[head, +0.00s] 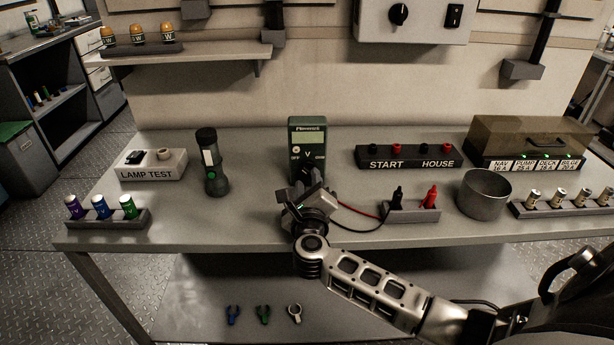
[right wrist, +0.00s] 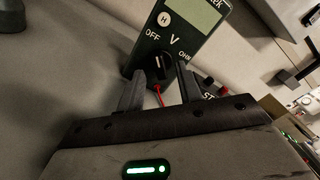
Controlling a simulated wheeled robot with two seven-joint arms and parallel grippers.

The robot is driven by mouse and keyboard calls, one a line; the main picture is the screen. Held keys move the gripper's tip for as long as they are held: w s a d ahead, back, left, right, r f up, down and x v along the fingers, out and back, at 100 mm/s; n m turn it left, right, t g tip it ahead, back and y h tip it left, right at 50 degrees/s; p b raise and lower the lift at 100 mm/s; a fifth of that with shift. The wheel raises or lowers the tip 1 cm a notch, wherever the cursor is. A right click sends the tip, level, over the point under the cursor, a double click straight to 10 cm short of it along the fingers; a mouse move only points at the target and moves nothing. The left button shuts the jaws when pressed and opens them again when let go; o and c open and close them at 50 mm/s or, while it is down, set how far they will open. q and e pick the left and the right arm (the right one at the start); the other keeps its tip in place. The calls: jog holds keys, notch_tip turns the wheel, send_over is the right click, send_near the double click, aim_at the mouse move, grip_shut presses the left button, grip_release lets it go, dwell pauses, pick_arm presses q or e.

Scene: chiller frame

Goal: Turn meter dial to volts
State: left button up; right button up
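The dark green meter (head: 307,137) stands upright at the back middle of the bench in the head view, its lower part hidden by my right gripper (head: 306,187). In the right wrist view the meter (right wrist: 188,22) shows a pale screen and OFF, V and OHM marks around a black dial (right wrist: 158,67). A short pale mark shows on the dial; I cannot tell exactly which label it points to. My right gripper (right wrist: 160,85) is open, with the dial between or just beyond its fingertips; contact cannot be told. My left gripper is not in view.
A flashlight (head: 211,165) and lamp test box (head: 153,165) stand left of the meter. A holder (head: 410,212) with black and red probes, their leads running toward the meter, and a metal cup (head: 484,195) stand right. The START/HOUSE terminal block (head: 408,158) is behind.

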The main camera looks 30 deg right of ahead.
aim_at(308, 171)
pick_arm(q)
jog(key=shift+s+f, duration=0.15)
pick_arm(e)
jog(key=shift+x, duration=1.2)
grip_shut()
